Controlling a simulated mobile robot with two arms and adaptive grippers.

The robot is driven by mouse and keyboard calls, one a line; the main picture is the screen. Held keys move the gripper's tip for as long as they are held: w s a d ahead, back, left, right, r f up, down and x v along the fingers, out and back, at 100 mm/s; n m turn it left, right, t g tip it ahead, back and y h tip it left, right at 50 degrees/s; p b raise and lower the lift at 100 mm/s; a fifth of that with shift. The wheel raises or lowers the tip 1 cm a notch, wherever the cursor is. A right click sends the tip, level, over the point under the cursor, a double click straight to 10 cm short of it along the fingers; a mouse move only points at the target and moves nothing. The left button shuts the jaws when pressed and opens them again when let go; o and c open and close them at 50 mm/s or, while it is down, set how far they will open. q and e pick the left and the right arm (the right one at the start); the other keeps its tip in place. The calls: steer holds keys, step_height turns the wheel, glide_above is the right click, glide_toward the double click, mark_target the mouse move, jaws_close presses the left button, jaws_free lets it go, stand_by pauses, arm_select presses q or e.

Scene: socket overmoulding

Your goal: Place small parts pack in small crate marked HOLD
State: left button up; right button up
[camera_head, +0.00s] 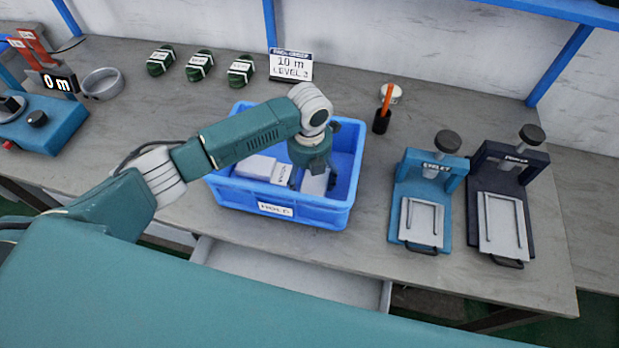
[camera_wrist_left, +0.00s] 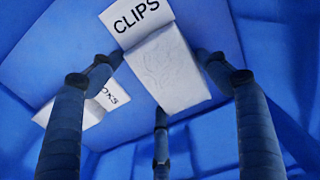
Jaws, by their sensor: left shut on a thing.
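The blue crate (camera_head: 322,217) stands on the bench with a white HOLD label (camera_head: 276,209) on its front wall. My left gripper (camera_head: 314,172) reaches down inside it, toward the right half. It is shut on a white pack (camera_head: 315,184) with a CLIPS label; the pack also shows between the fingers in the left wrist view (camera_wrist_left: 168,70). I cannot tell whether the pack touches the crate floor. Another white pack (camera_head: 255,167) lies in the left part of the crate; a label ending in "OKS" (camera_wrist_left: 105,98) shows beside the left finger. My right gripper is not in view.
Two clamp fixtures, one teal (camera_head: 416,180) and one dark (camera_head: 492,180), stand to the right. Several green bundles (camera_head: 199,65) and a LEVEL sign (camera_head: 291,66) are behind the crate. A black holder (camera_head: 381,121) stands behind right. An open drawer (camera_head: 290,277) is below.

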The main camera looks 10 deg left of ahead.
mark_target(310, 181)
arm_select(q)
steer(key=shift+f, duration=0.2)
steer(key=o, duration=1.1)
steer(key=shift+o, duration=0.2)
steer(key=shift+r, duration=0.1)
step_height(310, 181, up, 12)
steer(key=b, duration=0.1)
steer(key=shift+r, duration=0.15)
